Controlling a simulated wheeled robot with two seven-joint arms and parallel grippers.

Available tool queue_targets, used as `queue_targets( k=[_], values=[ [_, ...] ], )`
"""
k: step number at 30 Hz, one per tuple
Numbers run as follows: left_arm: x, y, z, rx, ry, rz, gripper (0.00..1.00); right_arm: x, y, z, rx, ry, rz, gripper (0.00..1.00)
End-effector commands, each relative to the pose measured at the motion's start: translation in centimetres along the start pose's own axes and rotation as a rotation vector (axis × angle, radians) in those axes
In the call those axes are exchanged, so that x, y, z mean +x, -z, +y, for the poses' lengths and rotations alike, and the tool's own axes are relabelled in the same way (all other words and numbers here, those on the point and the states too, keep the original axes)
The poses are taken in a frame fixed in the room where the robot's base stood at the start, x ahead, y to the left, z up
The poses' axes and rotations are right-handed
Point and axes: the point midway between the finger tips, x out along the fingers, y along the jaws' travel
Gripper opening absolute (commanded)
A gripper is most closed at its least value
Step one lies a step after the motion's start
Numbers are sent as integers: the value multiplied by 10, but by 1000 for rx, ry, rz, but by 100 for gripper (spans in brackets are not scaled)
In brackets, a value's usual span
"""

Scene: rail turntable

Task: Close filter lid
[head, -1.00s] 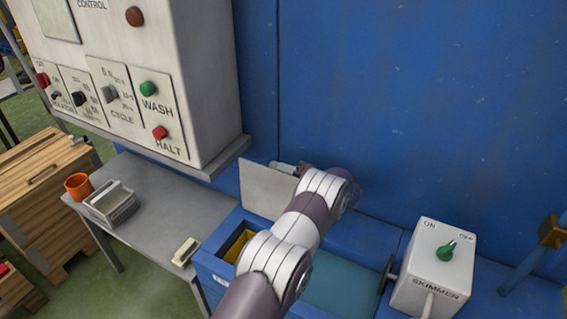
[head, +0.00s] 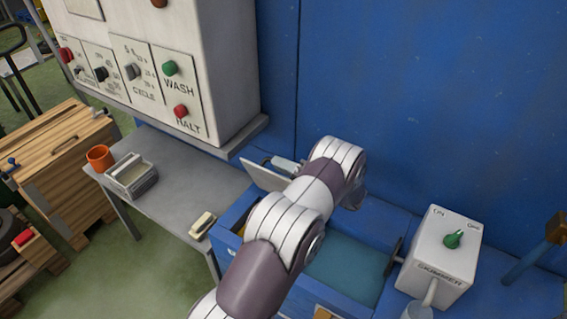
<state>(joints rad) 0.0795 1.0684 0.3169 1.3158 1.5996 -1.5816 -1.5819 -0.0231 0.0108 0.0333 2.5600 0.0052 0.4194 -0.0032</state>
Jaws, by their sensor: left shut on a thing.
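The filter lid (head: 262,176) is a pale grey flat plate. It stands raised and tilted over the blue filter box (head: 228,241), whose yellowish inside shows in a narrow gap under it. My left arm crosses in front and hides the right part of the lid and much of the opening. My left gripper (head: 287,164) is mostly hidden behind the arm's wrist, at the lid's upper edge, and is shut on the lid. My right gripper is out of view.
A grey control cabinet (head: 225,85) overhangs at upper left. A grey table (head: 180,195) holds an orange cup (head: 99,157), a tray (head: 131,190) and a brush-like block (head: 202,225). A skimmer box (head: 437,255) stands right. A blue wall (head: 430,90) closes the back.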

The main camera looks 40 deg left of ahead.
Motion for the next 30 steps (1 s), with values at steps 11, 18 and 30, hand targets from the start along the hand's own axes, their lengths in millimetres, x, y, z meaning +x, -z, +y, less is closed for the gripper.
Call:
queue_targets(
  k=[11, 18, 30],
  values=[
    [0, 0, 1, 1, -2, 0, 40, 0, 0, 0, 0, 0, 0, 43],
    [-3, 0, 1, -1, -1, 1, 40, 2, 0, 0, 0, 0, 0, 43],
    [-97, 0, 5, -1, -4, 4, 40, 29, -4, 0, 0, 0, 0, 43]
  ],
)
